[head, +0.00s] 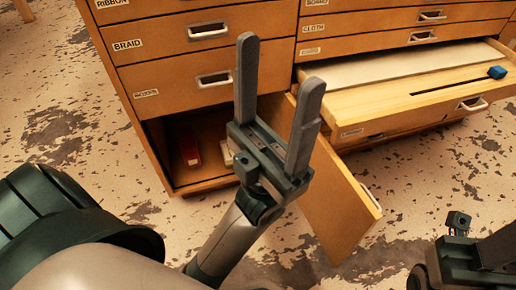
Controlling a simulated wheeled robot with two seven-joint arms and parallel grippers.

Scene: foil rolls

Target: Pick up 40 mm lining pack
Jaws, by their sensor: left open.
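I cannot tell for sure which thing is the 40 mm lining pack. A red object (190,148) lies inside the open lower compartment (207,184) of the left cabinet, in shadow. A small blue block (497,72) sits at the right of the pulled-out drawer (400,103). My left gripper (281,62) is open and empty, with its fingers pointing up in the picture, in front of the cabinet and right of the red object. Part of my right gripper (458,222) shows at the lower right edge; its jaw state is unclear.
The compartment's wooden door (335,205) stands swung open, partly behind my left gripper. Closed labelled drawers, one marked BRAID (160,52), are above the compartment. A white sheet (395,62) lies in the pulled-out drawer. The worn floor (60,120) is clear at the left.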

